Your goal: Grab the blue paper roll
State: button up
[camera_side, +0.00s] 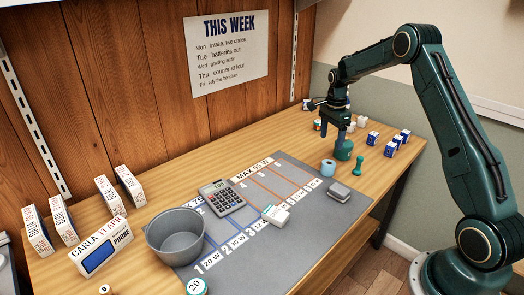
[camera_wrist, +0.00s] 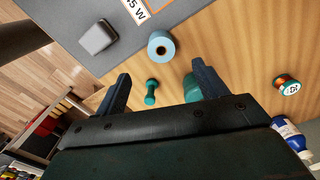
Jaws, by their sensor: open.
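The blue paper roll (camera_side: 328,169) stands upright on the grey mat's far right edge area, beside a green round object (camera_side: 344,150). In the wrist view the roll (camera_wrist: 161,46) shows its light top with a dark central hole, just beyond and between the two fingers. My gripper (camera_side: 338,143) is above the table near the green object, and appears higher than the roll. In the wrist view my gripper (camera_wrist: 158,84) has its two fingers spread apart with nothing held between them. The gripper and roll are apart.
A green dumbbell-shaped piece (camera_wrist: 151,91) stands near the roll. A grey block (camera_side: 340,191) lies on the mat (camera_side: 290,225). Several blue-and-white boxes (camera_side: 373,138) stand to the right. A grey bowl (camera_side: 176,240) and calculator (camera_side: 221,198) are at the left.

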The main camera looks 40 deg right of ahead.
aim_at(328, 163)
jog(key=shift+s+f, duration=0.1)
jog(key=shift+f, duration=3.45)
jog(key=shift+f, duration=0.1)
jog(key=shift+f, duration=2.5)
jog(key=c, duration=1.1)
